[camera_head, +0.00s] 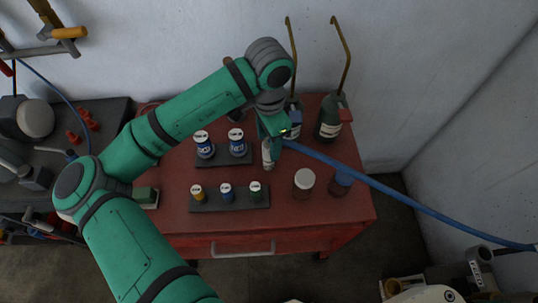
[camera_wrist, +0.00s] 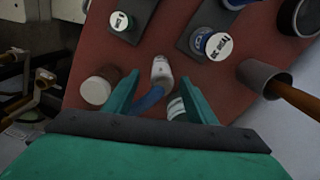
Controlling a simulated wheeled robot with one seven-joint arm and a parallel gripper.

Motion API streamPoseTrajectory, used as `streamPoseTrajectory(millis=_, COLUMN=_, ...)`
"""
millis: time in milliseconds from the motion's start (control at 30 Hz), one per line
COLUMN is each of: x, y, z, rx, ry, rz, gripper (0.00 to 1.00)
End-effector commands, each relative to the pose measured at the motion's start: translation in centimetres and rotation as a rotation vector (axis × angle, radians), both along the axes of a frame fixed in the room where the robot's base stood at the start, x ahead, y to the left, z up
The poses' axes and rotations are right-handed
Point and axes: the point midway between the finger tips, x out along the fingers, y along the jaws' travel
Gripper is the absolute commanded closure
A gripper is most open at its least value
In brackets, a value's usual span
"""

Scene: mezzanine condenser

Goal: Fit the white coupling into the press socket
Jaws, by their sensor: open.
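The white coupling (camera_head: 268,153) is at the end of a blue hose near the middle of the red cabinet top. In the wrist view the coupling (camera_wrist: 161,70) shows just beyond my fingertips, with the hose (camera_wrist: 149,100) running back between the fingers. My gripper (camera_wrist: 160,82) is open, one finger on each side; I see no finger touching the coupling. In the head view my gripper (camera_head: 272,130) is partly hidden by my wrist, above the cabinet. I cannot make out which thing is the press socket.
The red cabinet (camera_head: 330,205) bears a rear tray (camera_head: 222,160) with two blue jars and a front tray (camera_head: 228,205) with three small jars. Brown jars (camera_head: 303,182) and green bottles (camera_head: 328,122) stand right. The hose (camera_head: 400,196) stretches to the right edge. A dark bench (camera_head: 90,107) is left.

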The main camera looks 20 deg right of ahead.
Motion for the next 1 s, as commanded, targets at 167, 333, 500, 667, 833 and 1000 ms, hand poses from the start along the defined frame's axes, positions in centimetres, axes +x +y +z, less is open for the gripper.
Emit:
streamPoseTrajectory(millis=167, x=0.0, y=0.0, z=-1.8, rx=0.002, ry=0.002, rz=0.005, gripper=0.49)
streamPoseTrajectory(millis=333, x=0.0, y=-0.2, z=-4.1, rx=0.001, ry=0.001, rz=0.007, gripper=0.49)
streamPoseTrajectory(millis=500, x=0.0, y=-0.2, z=-5.2, rx=0.001, ry=0.001, rz=0.006, gripper=0.49)
streamPoseTrajectory(millis=667, x=0.0, y=-0.2, z=-5.2, rx=0.0, ry=0.001, rz=0.006, gripper=0.49)
streamPoseTrajectory(millis=833, x=0.0, y=-0.2, z=-5.2, rx=0.0, ry=0.001, rz=0.006, gripper=0.78)
streamPoseTrajectory(millis=1000, x=0.0, y=-0.2, z=-5.2, rx=0.0, ry=0.001, rz=0.006, gripper=1.0)
